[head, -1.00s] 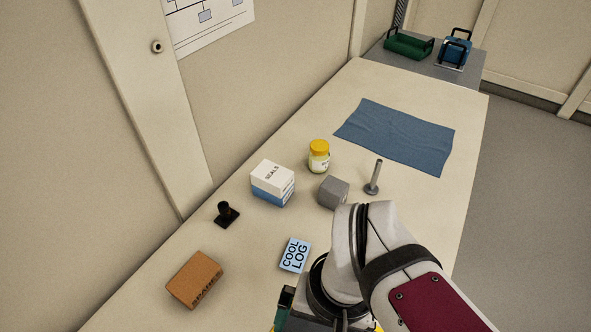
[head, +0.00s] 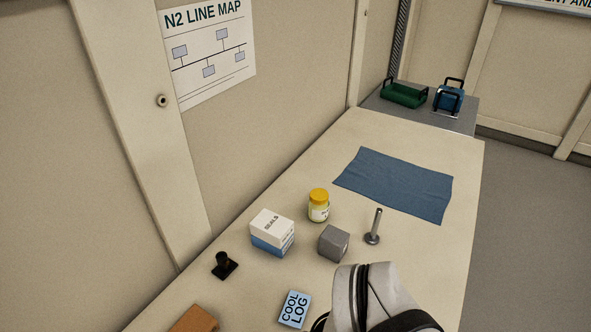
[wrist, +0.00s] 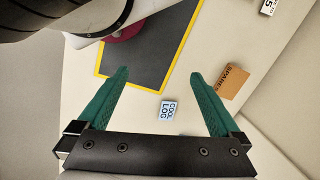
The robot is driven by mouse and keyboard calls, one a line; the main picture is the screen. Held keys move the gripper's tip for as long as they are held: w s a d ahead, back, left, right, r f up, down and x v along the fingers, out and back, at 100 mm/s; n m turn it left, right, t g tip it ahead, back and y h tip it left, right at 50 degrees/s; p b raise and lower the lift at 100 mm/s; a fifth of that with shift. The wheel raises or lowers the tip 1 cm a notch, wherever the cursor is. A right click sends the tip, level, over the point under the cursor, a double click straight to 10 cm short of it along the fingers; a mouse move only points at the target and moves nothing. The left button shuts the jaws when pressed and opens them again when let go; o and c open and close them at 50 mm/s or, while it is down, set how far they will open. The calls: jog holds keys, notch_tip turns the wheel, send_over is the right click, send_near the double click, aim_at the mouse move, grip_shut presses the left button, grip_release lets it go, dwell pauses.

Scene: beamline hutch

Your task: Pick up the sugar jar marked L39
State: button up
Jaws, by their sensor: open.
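A small jar with a yellow lid (head: 319,205), pale yellow contents and a white label stands upright on the bench in the head view. The print on its label is too small to read, so I cannot tell whether it says L39. My gripper (wrist: 158,73) is open and empty in the wrist view, its green fingers spread wide. The jar does not show in the wrist view. In the head view my gripper is out of frame and only part of my arm shows, nearer than the jar.
A white and blue SEALS box (head: 272,233) is left of the jar, a grey cube (head: 333,242) in front, a metal post (head: 374,228) to the right. A blue cloth (head: 395,184) lies behind. A COOL LOG card (head: 294,309) and brown SPARES box (wrist: 231,82) are nearer.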

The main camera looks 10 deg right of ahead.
aim_at(315, 200)
jog(key=w+a+t+y, duration=0.1)
jog(key=w+a+t, duration=0.15)
jog(key=w, duration=1.05)
jog(key=w+a+t, duration=0.2)
jog(key=w+t, duration=0.2)
jog(key=w, duration=0.8)
jog(key=w+d+f+m+t+h, duration=0.1)
jog(key=w+d+f+h, duration=0.1)
jog(key=w, duration=0.3)
jog(key=w+d+f+t+h, duration=0.1)
jog(key=w+d+f+h, duration=0.2)
jog(key=w, duration=0.2)
jog(key=w+d+f+m+t+h, duration=0.1)
jog(key=w+d+f+t+h, duration=0.1)
jog(key=w, duration=0.4)
jog(key=shift+d+f+m+h, duration=0.25)
jog(key=shift+f+m+h, duration=0.05)
jog(key=shift+f+h, duration=0.1)
jog(key=w+d+f+h, duration=0.1)
jog(key=w+d+f, duration=0.2)
jog(key=d, duration=0.1)
jog(key=w+d+f+h, duration=0.1)
jog(key=w+d+f, duration=0.1)
jog(key=d, duration=0.3)
jog(key=w+d+f+h, duration=0.2)
jog(key=w+d+f, duration=0.1)
jog(key=w+d, duration=0.2)
jog(key=shift+d+f, duration=0.1)
jog(key=shift+f, duration=0.25)
grip_shut()
